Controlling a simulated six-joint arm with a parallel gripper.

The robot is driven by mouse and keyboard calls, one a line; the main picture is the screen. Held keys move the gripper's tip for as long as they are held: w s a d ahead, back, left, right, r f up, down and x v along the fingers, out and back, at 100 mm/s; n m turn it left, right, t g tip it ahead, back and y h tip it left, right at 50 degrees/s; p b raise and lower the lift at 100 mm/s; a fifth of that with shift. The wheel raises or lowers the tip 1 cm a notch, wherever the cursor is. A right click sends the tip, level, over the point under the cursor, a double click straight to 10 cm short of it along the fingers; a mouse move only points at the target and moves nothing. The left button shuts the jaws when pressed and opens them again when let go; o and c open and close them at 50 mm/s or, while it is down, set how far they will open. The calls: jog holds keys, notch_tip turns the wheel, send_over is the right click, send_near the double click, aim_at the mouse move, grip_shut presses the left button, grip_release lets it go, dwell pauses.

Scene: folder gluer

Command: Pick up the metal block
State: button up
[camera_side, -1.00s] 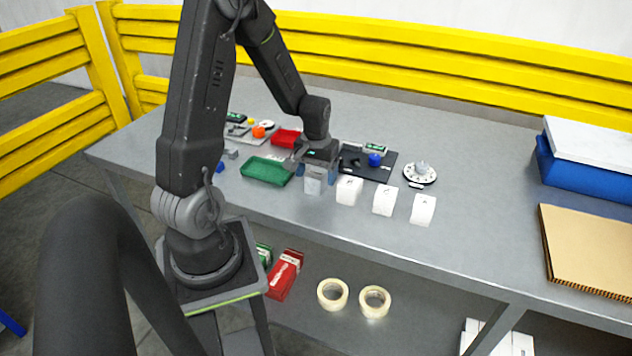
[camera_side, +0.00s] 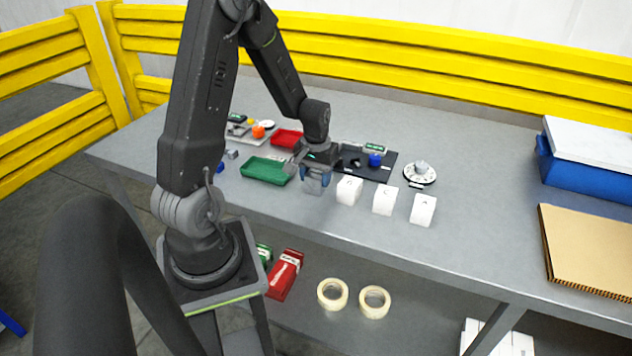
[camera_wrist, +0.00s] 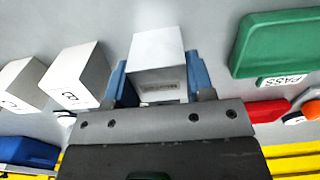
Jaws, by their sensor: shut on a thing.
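The metal block (camera_wrist: 156,52) is a light grey, smooth block with a small dark label on one face. In the wrist view it sits between the two blue fingers of my gripper (camera_wrist: 158,80), which is shut on it. In the side view my gripper (camera_side: 316,177) points down over the front of the table, left of the white blocks. The block (camera_side: 313,187) shows there below the fingers, partly covered by them. I cannot tell whether its underside touches the table.
White lettered blocks (camera_side: 349,190) stand in a row close to the right. A green tray (camera_side: 265,170) lies just left, with a red tray (camera_side: 286,137) behind it. A black plate (camera_side: 384,172) with a blue part is behind the blocks. The table's right middle is clear.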

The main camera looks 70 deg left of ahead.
aim_at(312, 172)
jog(key=shift+r, duration=0.1)
jog(key=shift+r, duration=0.45)
jog(key=r, duration=0.2)
jog(key=s+r, duration=0.1)
jog(key=shift+a+r, duration=0.3)
jog(key=shift+r, duration=0.1)
jog(key=s+a+r, duration=0.4)
jog(key=s+r, duration=0.2)
jog(key=s, duration=0.2)
jog(key=w+a+f, duration=0.2)
jog(key=w+a, duration=0.1)
jog(key=w, duration=0.9)
jog(key=w+a+f, duration=0.2)
jog(key=w+a, duration=0.1)
jog(key=w, duration=0.8)
jog(key=shift+d+f, duration=0.2)
jog(key=shift+f, duration=2.6)
